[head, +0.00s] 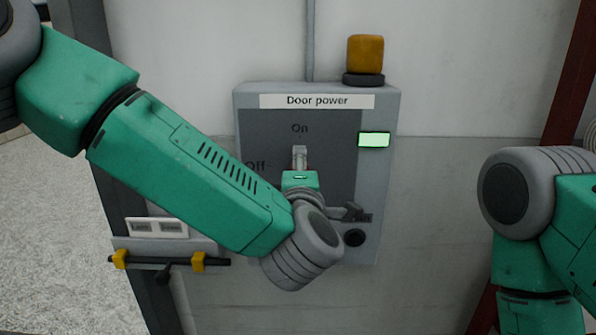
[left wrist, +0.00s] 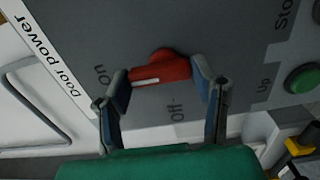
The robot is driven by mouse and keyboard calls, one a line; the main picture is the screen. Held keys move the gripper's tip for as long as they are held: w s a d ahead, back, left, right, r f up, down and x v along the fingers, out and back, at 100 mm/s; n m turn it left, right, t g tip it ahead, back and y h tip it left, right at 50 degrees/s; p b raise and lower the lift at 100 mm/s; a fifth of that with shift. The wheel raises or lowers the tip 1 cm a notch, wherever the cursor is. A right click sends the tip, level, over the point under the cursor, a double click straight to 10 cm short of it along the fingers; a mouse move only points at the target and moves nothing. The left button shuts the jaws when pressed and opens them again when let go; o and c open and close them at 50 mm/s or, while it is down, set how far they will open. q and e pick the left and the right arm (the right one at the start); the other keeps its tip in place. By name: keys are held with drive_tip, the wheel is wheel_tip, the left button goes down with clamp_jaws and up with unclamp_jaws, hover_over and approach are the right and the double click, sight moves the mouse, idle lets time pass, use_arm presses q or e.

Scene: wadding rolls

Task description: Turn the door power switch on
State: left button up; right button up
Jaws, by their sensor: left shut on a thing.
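The grey door power box (head: 380,200) hangs on the wall, labelled "Door power", with "On" at the top and "Off" at the left of its dark panel. The red switch knob (left wrist: 160,66) sits between the fingers of my left gripper (left wrist: 165,82), which is shut on it. The knob's white mark points toward "On" in the left wrist view. In the head view my left gripper (head: 300,160) covers most of the knob. A rectangular indicator (head: 374,139) on the box glows light green. My right gripper is out of view.
An amber lamp (head: 365,55) stands on top of the box. A green button (left wrist: 303,78) marked "Up" lies near the switch in the left wrist view. The wall right of the box is clear.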

use_arm(q)
drive_tip(key=shift+s+d+f, duration=0.1)
drive_tip(key=shift+s+f, duration=0.05)
drive_tip(key=shift+f, duration=0.1)
drive_tip(key=o, duration=1.1)
drive_tip(key=shift+c, duration=0.2)
drive_tip(key=shift+o, duration=0.5)
drive_tip(key=shift+d, duration=0.1)
drive_tip(key=shift+r, duration=0.1)
drive_tip(key=s, duration=1.1)
drive_tip(key=shift+s, duration=0.4)
drive_tip(key=shift+d, duration=0.1)
